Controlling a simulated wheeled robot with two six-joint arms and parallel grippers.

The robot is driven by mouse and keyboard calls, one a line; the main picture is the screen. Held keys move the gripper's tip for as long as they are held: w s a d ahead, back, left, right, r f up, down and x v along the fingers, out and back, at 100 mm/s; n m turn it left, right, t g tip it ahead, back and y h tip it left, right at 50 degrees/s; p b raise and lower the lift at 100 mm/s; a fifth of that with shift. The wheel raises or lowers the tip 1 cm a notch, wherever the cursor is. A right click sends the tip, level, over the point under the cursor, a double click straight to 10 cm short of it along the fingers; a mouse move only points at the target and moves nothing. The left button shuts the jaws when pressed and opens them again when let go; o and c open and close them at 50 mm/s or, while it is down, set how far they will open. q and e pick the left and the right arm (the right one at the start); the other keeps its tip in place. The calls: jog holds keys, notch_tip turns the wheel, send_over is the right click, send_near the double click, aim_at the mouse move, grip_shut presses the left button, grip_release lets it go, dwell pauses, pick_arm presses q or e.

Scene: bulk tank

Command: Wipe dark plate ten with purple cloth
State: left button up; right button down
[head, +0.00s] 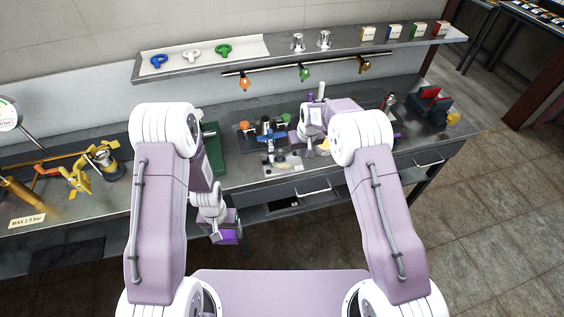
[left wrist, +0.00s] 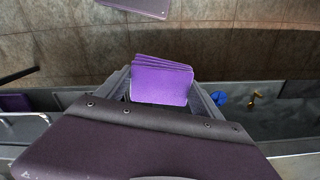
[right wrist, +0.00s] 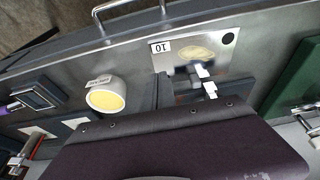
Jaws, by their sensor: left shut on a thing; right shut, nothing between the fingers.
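My left gripper (head: 227,237) is shut on the purple cloth (left wrist: 160,82), a folded stack between its dark fingers. The cloth also shows in the head view (head: 229,236), hanging low in front of the bench, apart from the plate. Plate ten (right wrist: 220,46) is a grey metal plate on the bench, with a "10" label, a black dot and a yellowish smear (right wrist: 195,53). It also shows in the head view (head: 292,168). My right gripper (right wrist: 164,92) is shut and empty above the bench close to the plate; its arm partly hides it in the head view.
A white pot with a yellow top (right wrist: 106,97) stands beside the plate. A green tray (head: 212,147) lies left of it. A bench drawer handle (head: 313,191) sticks out below. Valves and brass fittings (head: 102,158) fill the left bench. A shelf (head: 282,52) runs above.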

pick_arm(q)
jog(key=shift+f+b, duration=1.35)
pick_arm(e)
jog(key=shift+f, duration=2.05)
pick_arm(q)
jog(key=shift+r, duration=0.1)
pick_arm(e)
jog(key=shift+r, duration=0.15)
pick_arm(q)
notch_tip(320, 180, up, 4)
jog(key=p, duration=0.4)
jog(key=shift+r+p, duration=0.2)
jog(key=shift+p, duration=0.1)
pick_arm(e)
notch_tip(320, 180, up, 6)
jog(key=shift+f, duration=0.1)
pick_arm(q)
jog(key=shift+f, duration=0.1)
jog(key=shift+f+b, duration=0.9)
jog(key=shift+b, duration=0.1)
pick_arm(e)
notch_tip(320, 180, up, 10)
jog(key=r, duration=0.1)
send_over(299, 161)
jog(key=s+d, duration=0.1)
jog(key=s, duration=0.3)
jog(key=shift+s+d+r, duration=0.1)
jog(key=shift+s+r, duration=0.15)
jog(key=shift+s, duration=0.05)
